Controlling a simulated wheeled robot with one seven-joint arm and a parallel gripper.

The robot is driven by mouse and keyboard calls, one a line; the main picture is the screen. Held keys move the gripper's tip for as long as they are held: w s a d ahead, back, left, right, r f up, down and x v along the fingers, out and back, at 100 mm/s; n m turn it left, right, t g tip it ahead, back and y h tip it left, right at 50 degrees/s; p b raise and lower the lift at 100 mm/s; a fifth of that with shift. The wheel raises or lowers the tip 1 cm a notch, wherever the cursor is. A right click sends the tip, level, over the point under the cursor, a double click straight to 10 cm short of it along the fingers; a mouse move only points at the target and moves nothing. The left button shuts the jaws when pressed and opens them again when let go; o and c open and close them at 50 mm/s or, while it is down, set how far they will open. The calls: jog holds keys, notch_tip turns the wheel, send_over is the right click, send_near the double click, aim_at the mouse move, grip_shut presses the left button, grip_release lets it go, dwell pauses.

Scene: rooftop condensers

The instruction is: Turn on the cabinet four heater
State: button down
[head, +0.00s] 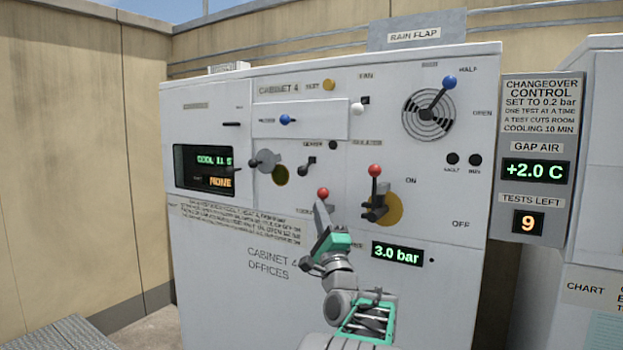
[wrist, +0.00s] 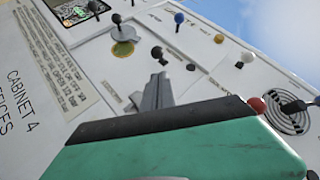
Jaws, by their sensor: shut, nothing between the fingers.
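Cabinet four (head: 215,290) is a white panel marked CABINET 4 OFFICES. A small black-knobbed lever (head: 304,168) sits mid-panel under a small blurred label; I cannot tell surely which control is the heater. A red-knobbed lever (head: 375,171) stands up on a yellow plate beside ON and OFF marks. Another red knob (head: 323,192) shows just above my gripper (head: 320,206), its base hidden by the fingers. My gripper is shut and empty, in front of the panel; contact cannot be told. Its fingers (wrist: 158,92) point at the panel in the wrist view, below a black lever (wrist: 158,52).
A display (head: 203,168) shows COOL and NONE; a pressure display (head: 397,252) shows 3.0 bar. A blue-knobbed vent lever (head: 449,83) is at upper right, a blue knob (head: 285,120) at upper left. The changeover panel (head: 543,100) at right shows +2.0 C and 9 tests left.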

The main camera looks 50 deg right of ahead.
jog(key=p, duration=0.5)
send_near(307, 167)
jog(key=x, duration=0.3)
jog(key=shift+w+d, duration=0.3)
jog(key=shift+d, duration=0.05)
jog(key=shift+d+r, duration=0.1)
